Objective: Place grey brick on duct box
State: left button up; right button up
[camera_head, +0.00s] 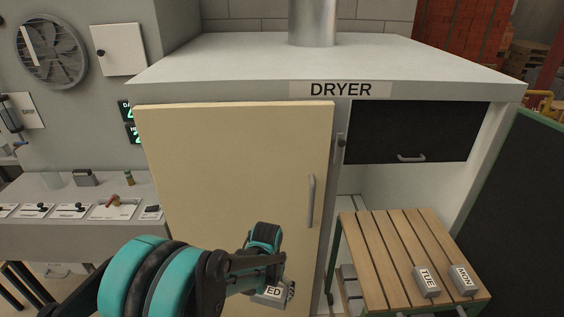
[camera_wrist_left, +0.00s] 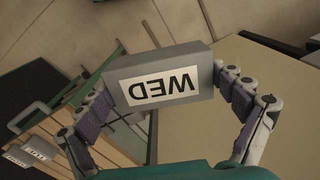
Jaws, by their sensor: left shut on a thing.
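A grey brick (camera_head: 270,293) labelled WED is held by my left gripper (camera_head: 276,284), low in front of the dryer's cream door. In the left wrist view the brick (camera_wrist_left: 160,80) sits between the two fingers of the gripper (camera_wrist_left: 166,98), its label upside down in that picture. No duct box is labelled as such. A metal duct (camera_head: 312,22) stands on the flat white top (camera_head: 390,55) of the dryer, above and behind the brick. My right gripper is not in view.
A cream door (camera_head: 235,180) with a handle fills the dryer's front left. A slatted wooden rack (camera_head: 375,250) at right bears grey bricks labelled TUE (camera_head: 427,281) and MON (camera_head: 463,278). A grey bench (camera_head: 75,235) stands at left. The dryer top is clear around the duct.

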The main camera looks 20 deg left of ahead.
aim_at(139, 193)
jog(key=i+j, duration=0.1)
jog(key=j, duration=0.6)
jog(key=i+j+z, duration=0.1)
jog(key=j, duration=0.55)
jog(key=i+j, duration=0.1)
jog(key=j, duration=0.6)
jog(key=j+z, duration=0.1)
jog(key=j, duration=1.1)
jog(key=i+j, duration=0.3)
jog(key=j, duration=0.15)
jog(key=i+j, duration=0.25)
jog(key=j, duration=0.2)
jog(key=l+z, duration=0.05)
